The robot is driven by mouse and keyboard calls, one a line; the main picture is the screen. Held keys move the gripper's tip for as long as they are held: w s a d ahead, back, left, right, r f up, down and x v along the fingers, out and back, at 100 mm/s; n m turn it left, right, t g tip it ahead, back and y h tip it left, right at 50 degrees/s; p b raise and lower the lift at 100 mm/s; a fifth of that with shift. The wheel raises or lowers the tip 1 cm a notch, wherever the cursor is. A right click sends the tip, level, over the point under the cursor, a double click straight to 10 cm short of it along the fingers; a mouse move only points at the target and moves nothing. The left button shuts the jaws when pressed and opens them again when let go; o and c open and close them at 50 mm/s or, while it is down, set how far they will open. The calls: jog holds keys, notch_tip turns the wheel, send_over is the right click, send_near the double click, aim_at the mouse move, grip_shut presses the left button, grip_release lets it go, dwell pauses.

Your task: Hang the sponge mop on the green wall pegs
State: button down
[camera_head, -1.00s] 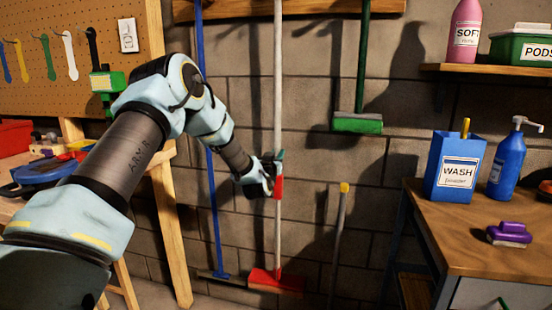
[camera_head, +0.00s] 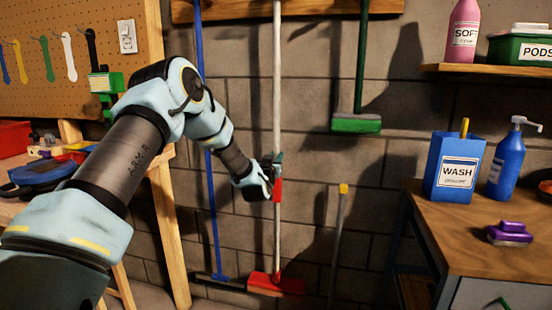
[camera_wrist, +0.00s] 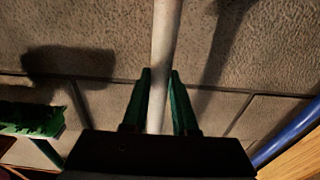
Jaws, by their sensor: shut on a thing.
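The sponge mop appears to be the tool with the long white pole (camera_head: 277,85), a red collar and a red head (camera_head: 274,284) low against the wall. It stands nearly upright, its top running out of the picture. My gripper (camera_head: 275,172) is shut on the white pole just above the red collar. In the wrist view, the green fingertips (camera_wrist: 159,75) flank the pole (camera_wrist: 166,25). A wooden rail (camera_head: 300,8) crosses the wall at the top. No green pegs are clearly seen on it; the pole tops are out of view.
A blue-poled tool (camera_head: 208,170) stands left of the mop, and a green broom (camera_head: 357,123) hangs to its right. A short yellow-tipped pole (camera_head: 338,240) leans lower right. A wooden workbench (camera_head: 480,225) and shelf (camera_head: 500,72) stand at right; a pegboard (camera_head: 65,45) is at left.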

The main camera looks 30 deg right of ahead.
jog(key=shift+f+b, duration=0.45)
jog(key=shift+b, duration=0.05)
jog(key=c, duration=0.7)
grip_release()
jog(key=shift+o, duration=0.5)
jog(key=shift+f, duration=0.15)
jog(key=shift+s, duration=0.1)
